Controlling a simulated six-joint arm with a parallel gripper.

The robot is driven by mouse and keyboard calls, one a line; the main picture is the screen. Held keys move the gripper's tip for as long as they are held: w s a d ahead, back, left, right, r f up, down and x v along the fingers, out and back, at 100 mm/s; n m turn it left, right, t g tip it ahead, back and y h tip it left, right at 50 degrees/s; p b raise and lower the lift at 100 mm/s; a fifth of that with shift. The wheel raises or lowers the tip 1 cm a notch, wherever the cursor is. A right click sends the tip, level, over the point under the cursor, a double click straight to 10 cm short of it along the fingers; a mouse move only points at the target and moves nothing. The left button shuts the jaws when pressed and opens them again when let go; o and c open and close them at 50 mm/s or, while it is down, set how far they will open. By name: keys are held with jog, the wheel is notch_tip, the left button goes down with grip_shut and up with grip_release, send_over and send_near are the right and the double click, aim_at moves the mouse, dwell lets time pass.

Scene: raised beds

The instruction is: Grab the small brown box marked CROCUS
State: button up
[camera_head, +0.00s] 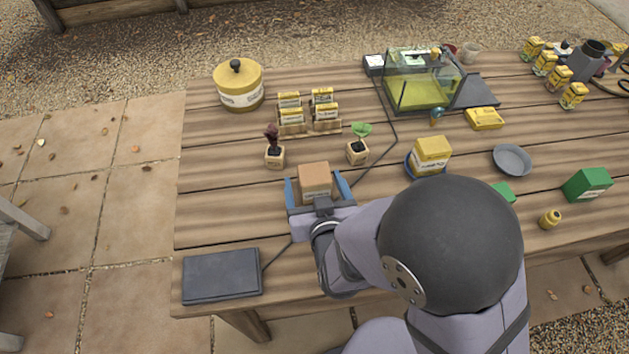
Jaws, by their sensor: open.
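A small brown box (315,180) stands on the wooden table, left of centre in the head view. A pale label shows low on its near side, but its writing is too small to read. My gripper (317,188) is open, with one blue finger at the left of the box and the other at its right. The box sits between the fingers. Small gaps seem to show at the sides, and I cannot tell whether either finger touches it. The gripper's palm and wrist are just in front of the box and hide its lower front.
Two small potted seedlings (275,157) (358,151) stand just behind the box. A yellow box (431,155) on a blue dish is to the right. Seed packets (290,115) in wooden holders are farther back. A dark flat case (222,276) lies front left, with a cable running from it.

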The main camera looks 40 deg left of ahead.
jog(key=shift+p+x, duration=0.65)
jog(key=shift+x, duration=2.25)
jog(key=shift+w+d, duration=0.15)
jog(key=shift+w, duration=0.05)
jog(key=shift+r, duration=0.1)
jog(key=c, duration=1.2)
